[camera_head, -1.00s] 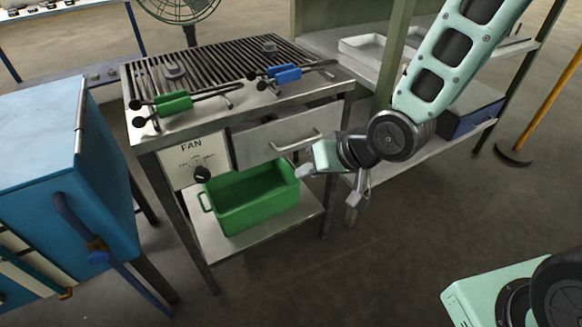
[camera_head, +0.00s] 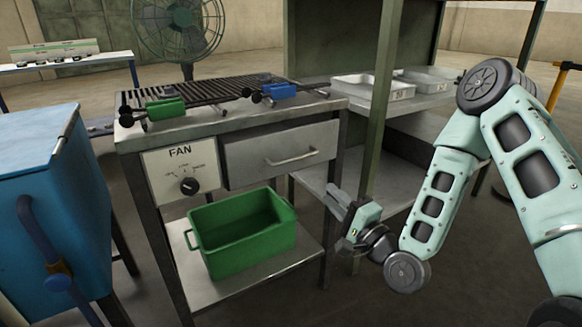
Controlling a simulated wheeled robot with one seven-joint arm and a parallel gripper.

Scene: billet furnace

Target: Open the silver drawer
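The silver drawer (camera_head: 280,153) is a flat metal front under the grill top, to the right of the fan panel. It looks shut, flush with the frame. Its bar handle (camera_head: 291,159) runs across the middle of the front. My gripper (camera_head: 334,199) is to the right of and below the handle, apart from it, in front of the cart's right side. Its fingers point up and left, look apart and hold nothing; the view is from the side, so the gap is hard to judge.
A green bin (camera_head: 240,235) stands on the shelf below the drawer. Green (camera_head: 166,109) and blue (camera_head: 280,91) handled tools lie on the grill. A fan knob (camera_head: 189,186) is left of the drawer. A green post (camera_head: 380,105) stands behind my gripper. A blue cabinet (camera_head: 50,200) is at left.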

